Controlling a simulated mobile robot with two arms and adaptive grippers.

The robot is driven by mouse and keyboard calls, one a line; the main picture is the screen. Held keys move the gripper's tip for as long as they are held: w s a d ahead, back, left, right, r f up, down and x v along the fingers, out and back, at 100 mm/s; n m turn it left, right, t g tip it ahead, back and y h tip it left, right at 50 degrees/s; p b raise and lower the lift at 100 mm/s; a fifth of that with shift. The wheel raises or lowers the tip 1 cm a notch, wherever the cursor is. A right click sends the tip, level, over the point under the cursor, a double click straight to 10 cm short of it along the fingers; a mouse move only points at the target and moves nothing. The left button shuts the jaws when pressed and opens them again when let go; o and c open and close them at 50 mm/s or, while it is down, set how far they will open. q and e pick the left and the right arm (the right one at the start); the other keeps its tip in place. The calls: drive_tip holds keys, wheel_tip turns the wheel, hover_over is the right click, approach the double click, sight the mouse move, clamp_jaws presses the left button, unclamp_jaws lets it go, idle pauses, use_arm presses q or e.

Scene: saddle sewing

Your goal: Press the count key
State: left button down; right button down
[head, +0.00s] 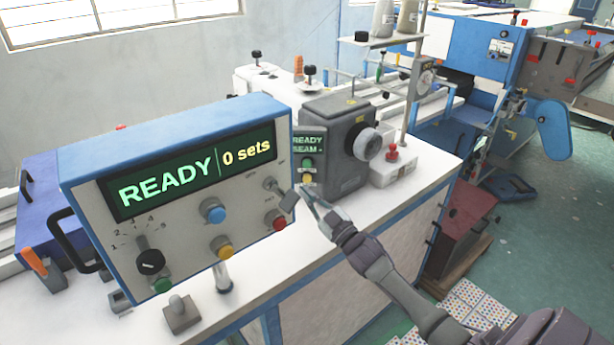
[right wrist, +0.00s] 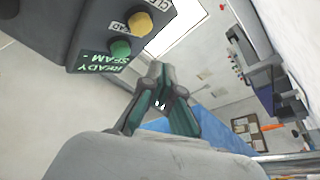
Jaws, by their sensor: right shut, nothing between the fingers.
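The control box (head: 180,190) has a blue housing and a grey face. Its display (head: 195,170) reads "READY" and "0 sets". The face carries a blue button (head: 212,211), a yellow button (head: 222,248), a green button (head: 162,285), a red button (head: 279,219), a black dial (head: 150,262) and a small switch (head: 271,184). Key labels are too small to read, so I cannot tell which is the count key. My right gripper (head: 302,196) is shut and empty just right of the box's face. Its closed fingers (right wrist: 162,78) show in the right wrist view. My left gripper is out of view.
A grey machine head (head: 335,140) stands behind, with a small panel reading "READY SEAM" and green (right wrist: 120,48) and yellow (right wrist: 140,22) buttons. A grey knob block (head: 181,316) sits on the white table before the box. Open floor lies right.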

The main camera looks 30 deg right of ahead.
drive_tip(key=shift+s+a+p, duration=0.5)
drive_tip(key=shift+s+a, duration=0.2)
drive_tip(key=shift+s, duration=0.3)
drive_tip(key=shift+f, duration=0.1)
